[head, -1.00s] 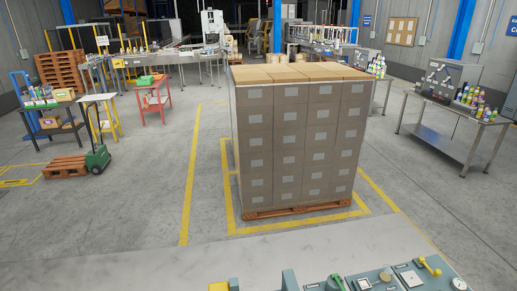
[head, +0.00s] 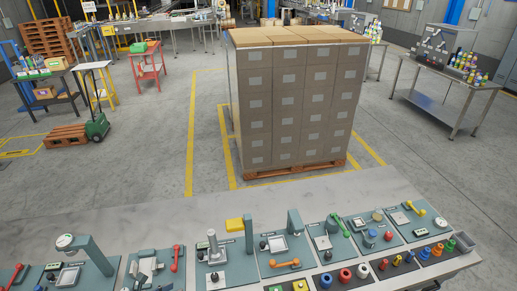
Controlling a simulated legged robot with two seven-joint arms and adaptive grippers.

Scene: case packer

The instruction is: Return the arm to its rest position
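Neither of my arms and neither of my grippers shows in the head view. A light grey workbench (head: 120,213) spans the lower part of the view. Several teal fixture plates stand on it in a row, among them one with a red lever at the left (head: 177,258), one with an orange handle in the middle (head: 286,264) and one with a yellow lever at the right (head: 413,208). A yellow block (head: 239,224) sits behind the plates. The front edge of the bench is mostly cut off by the picture.
A tall stack of cartons (head: 300,105) on a wooden pallet (head: 293,172) stands just beyond the bench. A green pallet jack (head: 97,127), a red table (head: 148,66) and a steel table (head: 447,105) stand farther off. Open concrete floor lies left of the stack.

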